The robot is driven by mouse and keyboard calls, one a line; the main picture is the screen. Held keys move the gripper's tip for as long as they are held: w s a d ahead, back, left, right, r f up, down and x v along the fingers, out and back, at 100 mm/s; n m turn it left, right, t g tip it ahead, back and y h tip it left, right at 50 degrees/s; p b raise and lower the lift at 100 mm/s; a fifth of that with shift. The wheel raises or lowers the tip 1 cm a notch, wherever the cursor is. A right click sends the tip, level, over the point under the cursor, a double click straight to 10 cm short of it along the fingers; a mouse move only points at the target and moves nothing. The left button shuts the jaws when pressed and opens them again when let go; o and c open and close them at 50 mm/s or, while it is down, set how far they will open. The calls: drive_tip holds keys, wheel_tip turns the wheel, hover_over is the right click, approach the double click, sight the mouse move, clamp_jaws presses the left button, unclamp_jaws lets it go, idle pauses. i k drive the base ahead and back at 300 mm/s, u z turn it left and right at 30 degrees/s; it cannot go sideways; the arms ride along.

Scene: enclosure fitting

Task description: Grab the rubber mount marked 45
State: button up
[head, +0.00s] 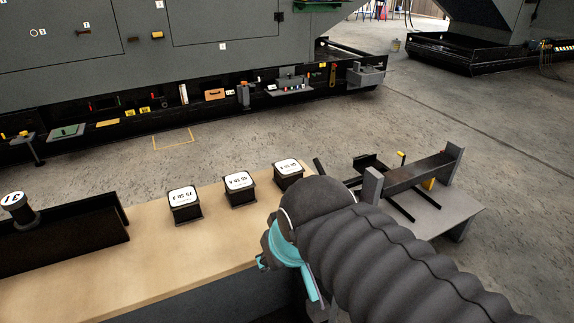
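Three black block-like mounts with white labels stand in a row on the wooden bench top. The labels are small and appear upside down. The left mount (184,206) seems to read 75 and the middle mount (239,189) seems to read 45, but I cannot be sure. The label on the right mount (288,174) is too small to read. My arm comes in from the lower right, and its end with my gripper (287,258) is at the bench's right edge, nearer the camera than the mounts. The fingers are not clearly visible, and no held object shows.
A black angled channel (65,238) lies on the left of the bench (150,270), with a dark round part (17,208) with a white top beside it. A grey stand with a metal fixture (420,175) is at the right. Open floor lies behind the bench, before a large grey machine (150,60).

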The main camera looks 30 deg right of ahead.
sight(239, 187)
drive_tip(key=z, duration=1.4)
drive_tip(key=k, duration=1.3)
drive_tip(key=u, duration=0.8)
